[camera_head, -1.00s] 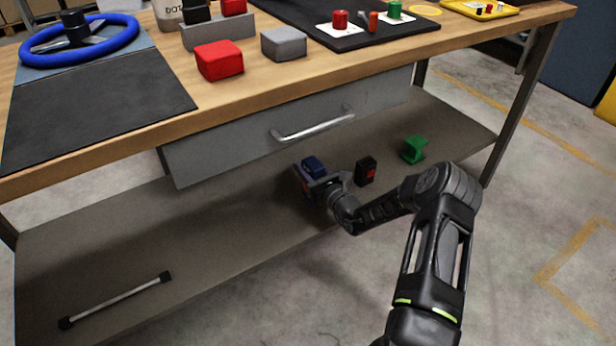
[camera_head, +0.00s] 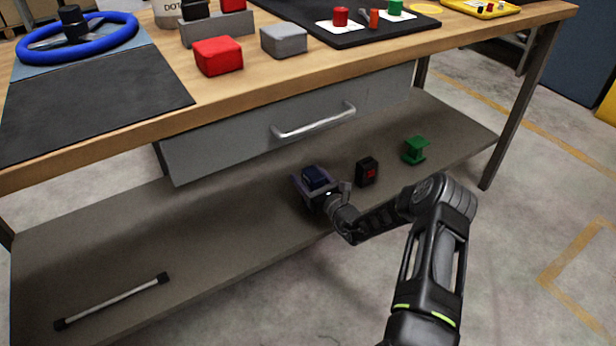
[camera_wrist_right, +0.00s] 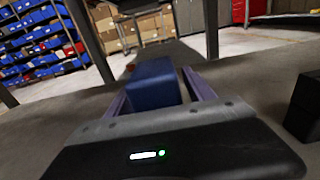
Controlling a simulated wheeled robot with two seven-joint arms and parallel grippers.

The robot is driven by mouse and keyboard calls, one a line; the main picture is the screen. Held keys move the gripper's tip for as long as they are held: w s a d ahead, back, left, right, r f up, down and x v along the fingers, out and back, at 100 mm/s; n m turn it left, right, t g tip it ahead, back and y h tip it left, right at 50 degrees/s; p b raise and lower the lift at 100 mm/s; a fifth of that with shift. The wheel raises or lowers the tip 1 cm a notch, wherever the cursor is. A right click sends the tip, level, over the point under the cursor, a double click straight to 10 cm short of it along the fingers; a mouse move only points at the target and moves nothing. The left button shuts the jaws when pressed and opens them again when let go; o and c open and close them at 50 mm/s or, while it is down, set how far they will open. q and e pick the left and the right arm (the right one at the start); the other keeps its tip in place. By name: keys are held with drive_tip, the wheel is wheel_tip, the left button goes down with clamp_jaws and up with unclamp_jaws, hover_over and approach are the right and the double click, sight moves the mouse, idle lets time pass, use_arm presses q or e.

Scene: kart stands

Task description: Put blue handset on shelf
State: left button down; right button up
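The blue handset (camera_head: 315,178) is a dark blue block at the lower shelf (camera_head: 220,230), under the bench drawer. My right gripper (camera_head: 318,190) is low at the shelf with its purple fingers on either side of the handset. The right wrist view also shows the handset (camera_wrist_right: 153,84) between the fingers of the right gripper (camera_wrist_right: 160,95). A narrow gap seems to show at its right side, but I cannot tell whether the fingers grip it. The handset's underside is hidden. My left gripper is not in view.
On the lower shelf, a black block with a red face (camera_head: 367,172) and a green piece (camera_head: 415,150) stand right of the gripper. A grey rod (camera_head: 112,302) lies at the left. The drawer handle (camera_head: 314,121) juts out above. The shelf's middle left is clear.

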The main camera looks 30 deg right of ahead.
drive_tip(key=shift+r, duration=0.15)
drive_tip(key=shift+s, duration=0.1)
drive_tip(key=s+p, duration=0.3)
drive_tip(key=s, duration=0.8)
drive_tip(key=shift+s+a+p, duration=0.15)
drive_tip(key=shift+s+p, duration=0.25)
idle(0.3)
